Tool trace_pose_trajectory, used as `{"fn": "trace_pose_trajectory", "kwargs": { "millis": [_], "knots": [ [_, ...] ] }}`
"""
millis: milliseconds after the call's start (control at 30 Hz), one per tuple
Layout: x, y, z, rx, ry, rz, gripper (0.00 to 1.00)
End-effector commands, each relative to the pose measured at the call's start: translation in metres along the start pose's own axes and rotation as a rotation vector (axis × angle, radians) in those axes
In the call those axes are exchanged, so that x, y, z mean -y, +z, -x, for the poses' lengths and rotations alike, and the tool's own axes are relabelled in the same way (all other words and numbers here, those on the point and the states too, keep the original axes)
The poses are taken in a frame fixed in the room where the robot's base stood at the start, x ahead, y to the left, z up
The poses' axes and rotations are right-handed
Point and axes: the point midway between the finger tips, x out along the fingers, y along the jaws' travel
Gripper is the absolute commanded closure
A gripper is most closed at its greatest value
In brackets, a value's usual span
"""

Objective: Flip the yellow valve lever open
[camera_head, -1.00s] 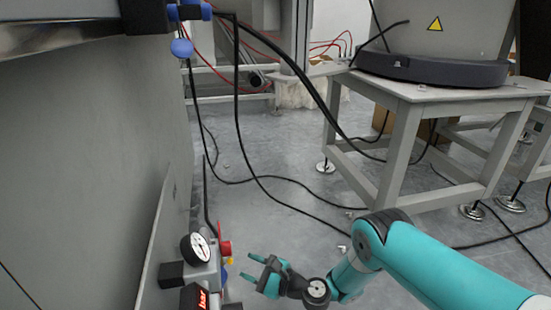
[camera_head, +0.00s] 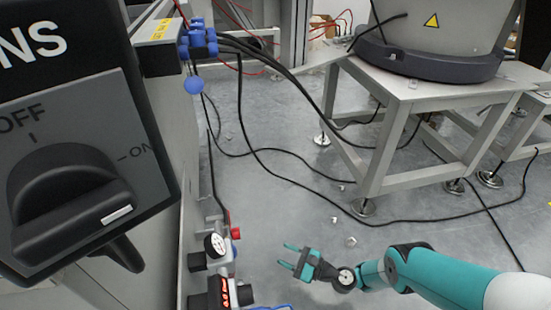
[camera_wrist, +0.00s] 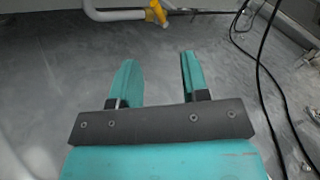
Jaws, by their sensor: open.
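The yellow valve lever (camera_wrist: 156,13) shows at the top edge of the wrist view, at the end of a white pipe (camera_wrist: 108,14). It is small there, and its exact angle is hard to tell. My gripper (camera_wrist: 158,60) is open and empty, its two teal fingers pointing toward the lever but well short of it. In the head view my gripper (camera_head: 287,255) hangs to the right of the gauge panel, apart from it. I cannot make out the lever clearly in the head view.
A round gauge (camera_head: 215,245), a red knob (camera_head: 235,233) and a red-lit display (camera_head: 226,292) sit along the machine's side. A black OFF/ON rotary switch (camera_head: 70,195) is close at left. Black cables (camera_head: 262,172) cross the floor. A grey stand (camera_head: 420,88) is at right.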

Motion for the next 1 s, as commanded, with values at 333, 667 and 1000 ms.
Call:
{"fn": "trace_pose_trajectory", "kwargs": {
  "millis": [333,667,1000],
  "knots": [
    [0.043,0.018,-0.025,-0.001,0.084,0.144,0.58],
    [0.094,0.050,-0.054,-0.004,0.197,0.331,0.58],
    [0.144,0.097,-0.076,-0.004,0.321,0.531,0.58]
  ]
}}
